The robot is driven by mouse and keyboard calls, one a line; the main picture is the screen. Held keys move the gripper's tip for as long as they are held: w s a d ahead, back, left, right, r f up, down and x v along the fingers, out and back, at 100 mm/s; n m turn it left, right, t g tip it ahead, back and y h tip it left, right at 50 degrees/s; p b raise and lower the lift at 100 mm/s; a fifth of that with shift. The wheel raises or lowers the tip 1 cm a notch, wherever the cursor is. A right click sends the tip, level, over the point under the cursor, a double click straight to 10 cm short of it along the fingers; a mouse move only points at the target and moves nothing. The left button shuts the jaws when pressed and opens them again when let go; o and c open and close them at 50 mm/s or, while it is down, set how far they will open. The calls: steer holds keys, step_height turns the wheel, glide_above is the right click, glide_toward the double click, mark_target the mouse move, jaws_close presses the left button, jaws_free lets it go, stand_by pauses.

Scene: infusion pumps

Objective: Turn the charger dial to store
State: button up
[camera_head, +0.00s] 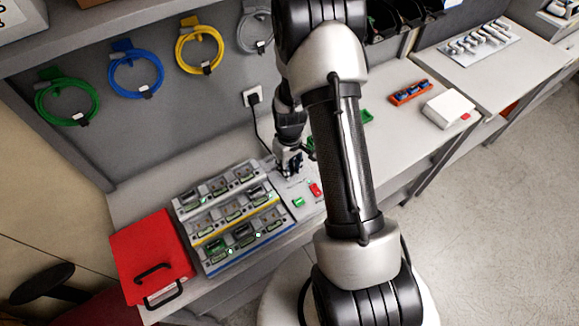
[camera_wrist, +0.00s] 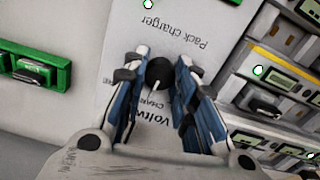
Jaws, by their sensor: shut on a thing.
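The charger panel (camera_head: 284,189) is the pale right end of the bench unit. In the wrist view, the white panel (camera_wrist: 190,18) reads "Pack charger" upside down. The small round black dial (camera_wrist: 158,72) sits between my fingers, and a thin light line shows just below it. Lettering beginning "CHAR" lies below the dial, and letters ending "RE" show at its left, partly hidden by a finger. My gripper (camera_wrist: 160,69) is shut on the dial, with blue-and-grey fingers on both sides. In the head view my gripper (camera_head: 290,163) is over the panel; the dial is hidden there.
The bay rack (camera_head: 213,194) with several slots adjoins the panel at left. A red case (camera_head: 150,250) stands at its far left. A black cord (camera_head: 262,130) hangs behind.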

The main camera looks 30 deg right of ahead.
steer(key=m+b, duration=0.1)
steer(key=m, duration=0.3)
steer(key=shift+f+m, duration=0.1)
steer(key=shift+m, duration=0.2)
steer(key=shift+m+b, duration=0.7)
steer(key=shift+m, duration=1.1)
steer(key=o, duration=1.1)
steer(key=shift+c, duration=0.2)
step_height(320, 180, up, 12)
